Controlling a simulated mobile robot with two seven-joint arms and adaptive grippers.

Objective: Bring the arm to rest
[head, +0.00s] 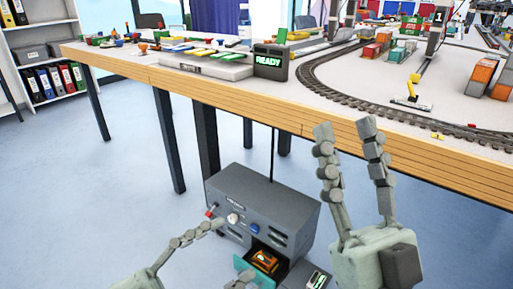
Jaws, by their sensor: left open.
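My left gripper (232,252) is low in the head view, its fingers spread apart. One finger reaches the front of a grey control box (262,197), near its white knob (232,218); I cannot tell whether they touch. The other finger is by the box's open teal drawer (262,277), partly cut off by the frame's bottom edge. An orange-yellow item (265,261) lies in the drawer. My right gripper (345,130) points up in front of the table edge, its two fingers apart with nothing between them.
A long wood-edged table (225,88) spans the view, with a curved rail track (350,95), cranes, containers, and a sign (269,62) reading READY. A small device (316,280) sits right of the drawer. Shelves (40,45) stand at left. The blue floor at left is clear.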

